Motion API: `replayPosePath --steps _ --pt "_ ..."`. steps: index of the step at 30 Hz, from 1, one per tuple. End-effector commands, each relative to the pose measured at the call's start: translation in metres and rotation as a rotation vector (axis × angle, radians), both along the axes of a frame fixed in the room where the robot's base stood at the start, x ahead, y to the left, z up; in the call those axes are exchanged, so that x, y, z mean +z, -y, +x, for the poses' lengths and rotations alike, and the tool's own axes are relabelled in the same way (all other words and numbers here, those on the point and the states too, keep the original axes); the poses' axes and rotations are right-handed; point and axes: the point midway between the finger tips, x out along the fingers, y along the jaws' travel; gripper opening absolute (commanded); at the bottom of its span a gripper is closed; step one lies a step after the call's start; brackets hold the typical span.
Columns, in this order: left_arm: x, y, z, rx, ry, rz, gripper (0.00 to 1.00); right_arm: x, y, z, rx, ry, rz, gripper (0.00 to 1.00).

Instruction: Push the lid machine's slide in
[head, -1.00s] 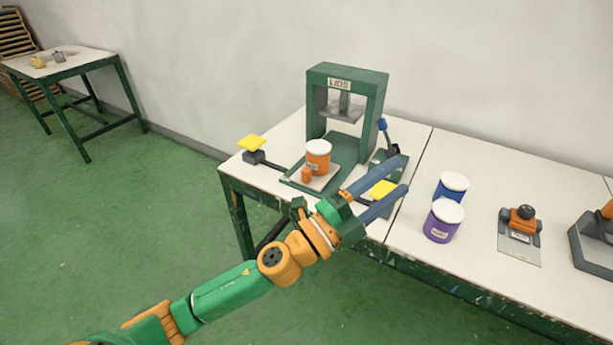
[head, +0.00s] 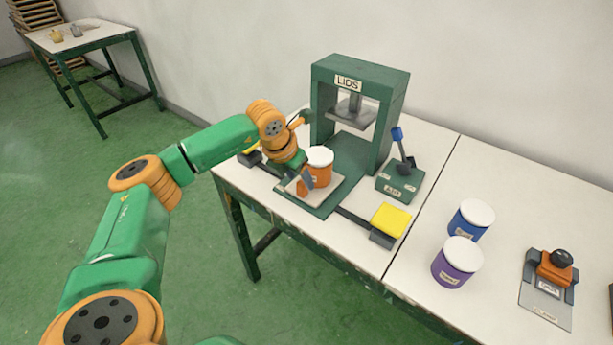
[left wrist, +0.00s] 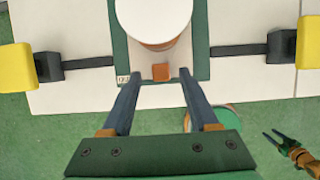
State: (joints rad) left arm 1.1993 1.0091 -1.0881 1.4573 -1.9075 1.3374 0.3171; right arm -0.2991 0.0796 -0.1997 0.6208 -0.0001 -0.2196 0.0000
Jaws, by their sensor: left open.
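The lid machine (head: 392,85) is a green press frame marked LIDS on the worktable. Its slide (head: 331,190) is a pale plate at the front of the green base, also in the left wrist view (left wrist: 180,92). An orange can (head: 320,172) with a white lid (left wrist: 153,18) stands on it, in front of the press opening. My left gripper (head: 306,182) is open at the slide's front. In the left wrist view its fingertips (left wrist: 157,74) are on either side of the slide's orange knob (left wrist: 160,72). My right gripper (left wrist: 276,139) shows small and open at lower right there.
Yellow pads (head: 391,219) on dark arms flank the base. A lever box (head: 400,182) stands right of the press. Blue (head: 468,222) and purple (head: 456,263) cans and an orange-black device (head: 554,270) stand further right. Another table (head: 85,38) is at far left.

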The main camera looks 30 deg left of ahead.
Motion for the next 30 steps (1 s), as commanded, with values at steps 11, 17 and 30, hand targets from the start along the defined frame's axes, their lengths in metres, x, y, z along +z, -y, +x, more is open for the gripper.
replayPosePath --steps 11,17,30 --pt "-0.029 0.002 0.012 -0.004 0.001 -0.002 0.6 0.002 0.0 -0.002 0.0 -0.005 0.0 0.5" --pt "-0.029 0.002 0.012 -0.004 0.002 -0.002 0.28 0.002 0.0 -0.002 0.0 -0.003 0.0 0.5" --pt "-0.029 0.002 0.012 -0.003 0.002 -0.003 0.0 0.002 0.0 -0.001 0.0 -0.001 0.001 0.5"
